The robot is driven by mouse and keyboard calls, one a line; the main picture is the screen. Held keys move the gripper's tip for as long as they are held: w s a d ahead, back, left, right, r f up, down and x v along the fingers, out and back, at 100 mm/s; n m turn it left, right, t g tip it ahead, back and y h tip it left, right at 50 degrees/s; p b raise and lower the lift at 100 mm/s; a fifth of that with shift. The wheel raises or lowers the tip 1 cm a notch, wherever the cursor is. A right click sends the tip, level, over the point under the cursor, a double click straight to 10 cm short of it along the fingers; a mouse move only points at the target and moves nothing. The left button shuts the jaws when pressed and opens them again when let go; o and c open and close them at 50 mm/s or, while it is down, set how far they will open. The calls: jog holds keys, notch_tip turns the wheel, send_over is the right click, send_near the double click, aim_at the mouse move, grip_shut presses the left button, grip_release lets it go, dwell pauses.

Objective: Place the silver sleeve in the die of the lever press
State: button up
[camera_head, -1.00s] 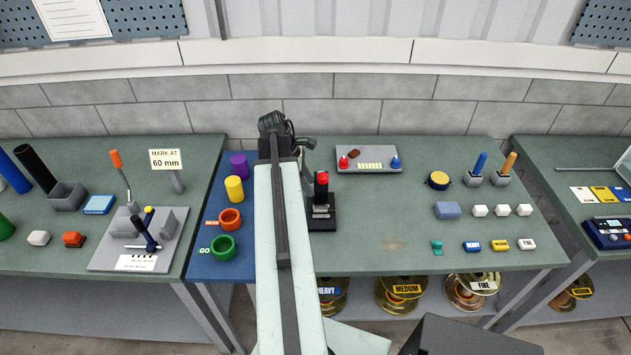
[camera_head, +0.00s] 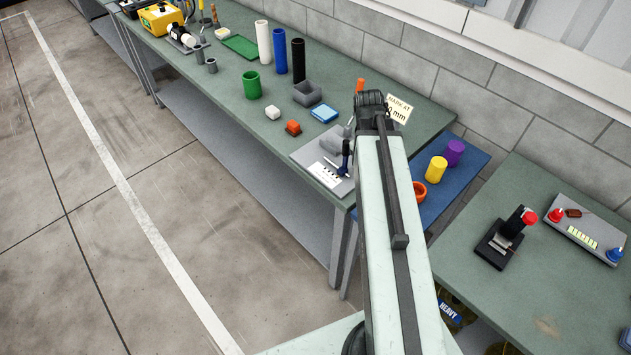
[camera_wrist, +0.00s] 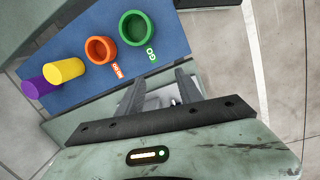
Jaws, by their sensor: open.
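The lever press (camera_head: 500,242), black with a red knob, stands on the right-hand green bench in the head view. Its die is too small to make out. I cannot pick out the silver sleeve with certainty; a small grey cylinder (camera_head: 211,66) stands on the far part of the left bench. My gripper (camera_head: 372,104) is above the bench end near the jig plate. In the wrist view my gripper (camera_wrist: 160,82) is open, with nothing seen between its fingers, and part of the grey plate shows behind them.
An orange cup (camera_head: 419,190), yellow cylinder (camera_head: 437,169) and purple cylinder (camera_head: 454,152) stand on the blue surface. The green cup (camera_wrist: 136,28) shows in the wrist view. White, blue and black tubes (camera_head: 298,60) stand along the left bench. The floor left is clear.

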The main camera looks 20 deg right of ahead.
jog(key=w+a+m, duration=0.1)
jog(key=a, duration=1.1)
jog(key=w+a+t+y, duration=0.1)
jog(key=w+a, duration=0.1)
jog(key=a, duration=1)
jog(key=shift+w+a+f+m+y, duration=0.15)
jog(key=shift+w+a+m+y, duration=0.15)
jog(key=shift+m, duration=0.1)
